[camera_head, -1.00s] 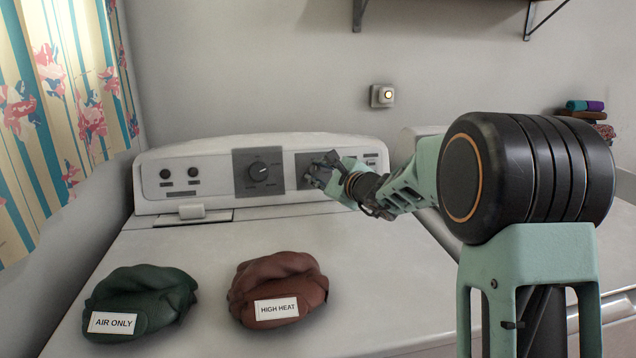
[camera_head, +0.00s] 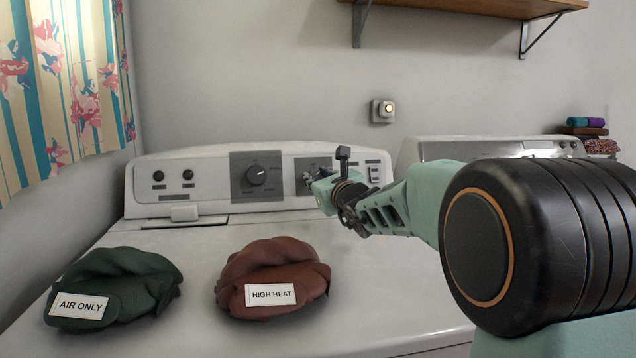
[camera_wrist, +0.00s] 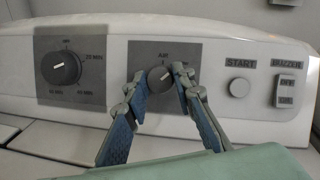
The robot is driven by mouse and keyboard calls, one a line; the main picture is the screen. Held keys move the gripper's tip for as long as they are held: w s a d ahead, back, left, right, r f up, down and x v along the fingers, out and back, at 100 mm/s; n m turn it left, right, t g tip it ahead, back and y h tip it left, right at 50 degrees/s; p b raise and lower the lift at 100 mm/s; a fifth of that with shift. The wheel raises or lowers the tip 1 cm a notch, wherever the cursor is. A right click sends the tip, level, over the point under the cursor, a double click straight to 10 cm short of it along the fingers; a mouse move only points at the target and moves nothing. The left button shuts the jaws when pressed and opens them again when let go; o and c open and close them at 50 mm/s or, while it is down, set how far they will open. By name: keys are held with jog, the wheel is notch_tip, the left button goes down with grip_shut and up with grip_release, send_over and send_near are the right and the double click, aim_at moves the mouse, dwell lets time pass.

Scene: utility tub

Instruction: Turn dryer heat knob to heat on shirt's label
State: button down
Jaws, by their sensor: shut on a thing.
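The dryer's heat knob (camera_wrist: 160,76) sits on a grey panel labelled AIR at its top, in the wrist view. My gripper (camera_wrist: 158,82) is shut on this knob, one finger on each side. The knob's pointer is hard to read between the fingers. In the head view my gripper (camera_head: 310,179) is at the right panel of the dryer console (camera_head: 215,205) and mostly covers the knob. A dark green shirt (camera_head: 135,290) labelled AIR ONLY and a red-brown shirt (camera_head: 275,258) labelled HIGH HEAT lie bunched on the dryer top.
A timer knob (camera_wrist: 61,69) is left of the heat knob. A round START button (camera_wrist: 239,88) and a rocker switch (camera_wrist: 285,92) are to its right. A second machine (camera_head: 480,148) stands at the right. A shelf (camera_head: 480,8) hangs above. The dryer top between shirts and console is clear.

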jog(key=shift+m, duration=0.4)
jog(key=c, duration=1.6)
grip_release()
jog(key=shift+s, duration=0.1)
jog(key=v, duration=1.1)
jog(key=shift+s, duration=0.35)
jog(key=shift+s, duration=0.1)
